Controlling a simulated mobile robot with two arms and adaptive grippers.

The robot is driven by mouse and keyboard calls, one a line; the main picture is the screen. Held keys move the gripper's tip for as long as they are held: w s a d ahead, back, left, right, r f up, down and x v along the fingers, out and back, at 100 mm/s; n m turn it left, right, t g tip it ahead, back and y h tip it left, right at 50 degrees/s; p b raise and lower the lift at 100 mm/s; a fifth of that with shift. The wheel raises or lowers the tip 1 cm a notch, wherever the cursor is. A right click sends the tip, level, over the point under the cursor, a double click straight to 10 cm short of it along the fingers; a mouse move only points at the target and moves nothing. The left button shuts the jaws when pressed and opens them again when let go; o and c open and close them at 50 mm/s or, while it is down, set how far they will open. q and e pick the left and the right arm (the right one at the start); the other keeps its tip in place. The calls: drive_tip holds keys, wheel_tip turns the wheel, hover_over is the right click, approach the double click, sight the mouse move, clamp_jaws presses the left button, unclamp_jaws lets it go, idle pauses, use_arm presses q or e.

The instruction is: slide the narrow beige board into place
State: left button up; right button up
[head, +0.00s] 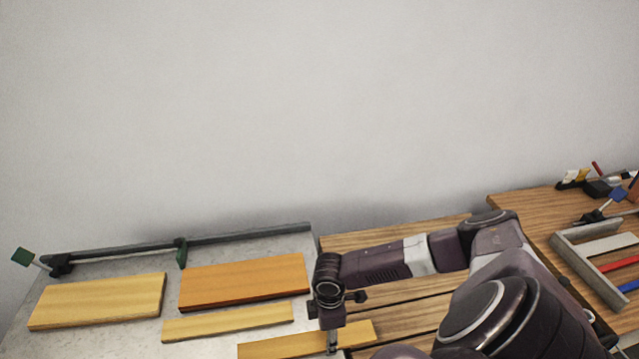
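A narrow beige board (228,322) lies flat on the grey surface, in front of the wide orange board. A second narrow, more yellow board (276,348) lies nearer to me and reaches right, across the grey surface's edge toward the wooden slats. My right gripper (332,347) comes in from the right and points down at the right part of this second board. Its fingers look thin and close together, and whether they hold or only touch the board cannot be seen. My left gripper is not in view.
A wide orange board (243,281) and a wide pale board (97,301) lie on the grey surface (125,267), before a dark rail (120,250) with a green block. A slatted wooden table (370,239) adjoins it. A grey frame (600,285) with coloured strips is at right.

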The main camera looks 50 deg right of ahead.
sight(370, 330)
drive_tip(key=shift+s+d, duration=1.05)
drive_tip(key=shift+d, duration=0.55)
drive_tip(key=shift+s+d, duration=1.1)
drive_tip(key=shift+d, duration=0.45)
drive_tip(key=shift+s+d, duration=1.05)
drive_tip(key=shift+d, duration=0.55)
drive_tip(key=shift+s+d, duration=1.5)
drive_tip(key=shift+d, duration=0.7)
drive_tip(key=shift+s+d, duration=1.45)
drive_tip(key=shift+d, duration=0.8)
drive_tip(key=shift+s+d, duration=1.5)
drive_tip(key=shift+d, duration=0.7)
drive_tip(key=shift+s+d, duration=1.05)
drive_tip(key=shift+d, duration=0.5)
drive_tip(key=shift+s+d, duration=1.05)
drive_tip(key=shift+d, duration=0.45)
drive_tip(key=shift+s+d, duration=1.05)
drive_tip(key=shift+d, duration=0.5)
drive_tip(key=o, duration=1.4)
drive_tip(key=shift+o, duration=0.2)
